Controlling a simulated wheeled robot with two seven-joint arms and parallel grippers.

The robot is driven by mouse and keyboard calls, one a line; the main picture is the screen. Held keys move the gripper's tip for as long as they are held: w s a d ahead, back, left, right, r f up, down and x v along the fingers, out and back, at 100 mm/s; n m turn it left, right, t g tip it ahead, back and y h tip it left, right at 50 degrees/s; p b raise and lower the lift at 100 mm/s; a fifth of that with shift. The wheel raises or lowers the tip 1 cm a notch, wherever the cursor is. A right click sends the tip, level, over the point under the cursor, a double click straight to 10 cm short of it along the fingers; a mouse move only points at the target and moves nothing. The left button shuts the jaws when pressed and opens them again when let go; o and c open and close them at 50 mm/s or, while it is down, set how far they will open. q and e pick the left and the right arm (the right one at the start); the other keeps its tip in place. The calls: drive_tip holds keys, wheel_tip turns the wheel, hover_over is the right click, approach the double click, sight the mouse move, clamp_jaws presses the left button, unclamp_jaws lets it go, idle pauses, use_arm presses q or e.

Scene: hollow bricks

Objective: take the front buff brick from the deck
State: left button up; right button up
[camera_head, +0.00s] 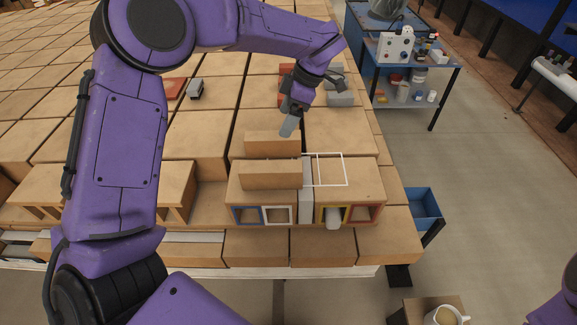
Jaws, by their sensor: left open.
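The front buff brick (270,175) lies lengthwise on the near left part of the deck (362,178). A second buff brick (272,143) lies behind it, roughly parallel. My left gripper (289,127) is open, with its fingers pointing down by the far side of the rear brick. It is apart from the front brick, and nothing shows between its fingers. Whether it touches the rear brick I cannot tell. My right gripper is out of view.
A white square outline (346,170) marks the deck's right part. The deck's front has blue, white, yellow and red framed openings, with a grey piece (333,218) at the yellow one. Red and grey blocks (340,99) lie farther back. A blue cart (412,75) stands at the back right.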

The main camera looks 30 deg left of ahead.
use_arm(q)
wheel_tip(320, 180, down, 4)
drive_tip(key=a+b, duration=0.2)
drive_tip(key=b, duration=0.8)
hover_over(271, 167)
drive_tip(key=w+d, duration=0.2)
drive_tip(key=d, duration=0.1)
wheel_tip(271, 167, down, 7)
drive_tip(key=shift+w+r, duration=0.15)
drive_tip(key=shift+r, duration=0.05)
drive_tip(key=shift+d+f, duration=0.1)
drive_tip(key=shift+f, duration=0.25)
drive_tip(key=x, duration=0.3)
drive_tip(key=shift+d+f+p, duration=0.2)
drive_tip(key=shift+d+p, duration=0.1)
drive_tip(key=shift+p, duration=0.05)
drive_tip(key=a+f, duration=0.1)
drive_tip(key=s+a+f+p, duration=0.1)
drive_tip(key=f, duration=0.1)
drive_tip(key=a+f+p, duration=0.1)
drive_tip(key=shift+s+a+f, duration=0.15)
drive_tip(key=shift+s+f, duration=0.2)
drive_tip(key=shift+f, duration=0.2)
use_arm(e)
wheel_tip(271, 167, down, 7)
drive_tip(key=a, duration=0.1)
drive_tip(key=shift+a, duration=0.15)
